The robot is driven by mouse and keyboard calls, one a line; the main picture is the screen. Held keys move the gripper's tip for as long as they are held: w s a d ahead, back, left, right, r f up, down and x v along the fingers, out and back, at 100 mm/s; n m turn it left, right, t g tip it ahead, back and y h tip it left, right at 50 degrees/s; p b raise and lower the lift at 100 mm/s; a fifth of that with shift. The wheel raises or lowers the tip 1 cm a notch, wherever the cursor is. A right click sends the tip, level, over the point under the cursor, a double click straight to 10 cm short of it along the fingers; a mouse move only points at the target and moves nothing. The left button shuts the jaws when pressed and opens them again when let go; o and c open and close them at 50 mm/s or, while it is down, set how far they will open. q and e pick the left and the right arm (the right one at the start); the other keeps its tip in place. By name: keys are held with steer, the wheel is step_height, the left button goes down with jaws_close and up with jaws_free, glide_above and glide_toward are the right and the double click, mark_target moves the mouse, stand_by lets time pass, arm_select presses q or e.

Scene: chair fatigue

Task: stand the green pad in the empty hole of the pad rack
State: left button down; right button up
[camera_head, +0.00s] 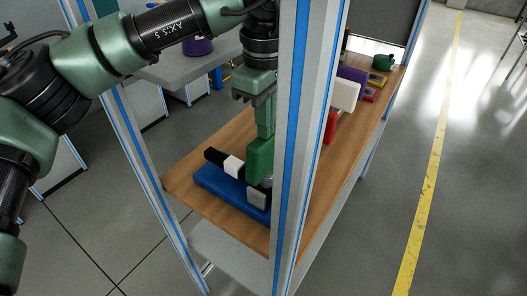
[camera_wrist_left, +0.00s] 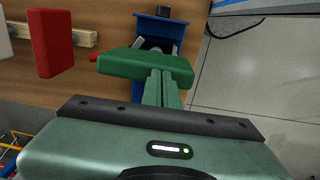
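The green pad (camera_wrist_left: 120,64) is a flat block with a slanted outline. In the left wrist view it lies across the tips of my left gripper (camera_wrist_left: 165,82), whose two fingers are close together and appear shut on it. In the head view the left gripper (camera_head: 264,118) points down over the near part of the bench, with the pad (camera_head: 259,163) low above the blue object, partly behind a post. The rack is a wooden strip (camera_wrist_left: 81,38) carrying a red pad (camera_wrist_left: 52,42) and a white pad (camera_wrist_left: 5,42). Its empty hole cannot be made out. My right gripper is not in view.
A blue device (camera_head: 217,185) with a black and white bar lies on the wooden bench (camera_head: 190,164). An upright blue-and-grey post (camera_head: 301,130) hides part of the bench. A purple pad (camera_head: 352,74) and small colored items stand farther back. The floor at right is clear.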

arm_select(q)
steer(key=shift+w+d+f+p, duration=0.2)
steer(key=shift+w+f+p, duration=0.2)
steer(key=shift+w+p, duration=0.25)
steer(key=shift+w+r+g+p, duration=0.3)
steer(key=shift+w+r+p, duration=0.1)
steer(key=shift+r+p, duration=0.2)
steer(key=shift+r, duration=0.2)
steer(key=shift+r+p, duration=1.4)
steer(key=shift+r, duration=0.65)
steer(key=c, duration=1.7)
jaws_free()
steer(key=shift+f, duration=0.1)
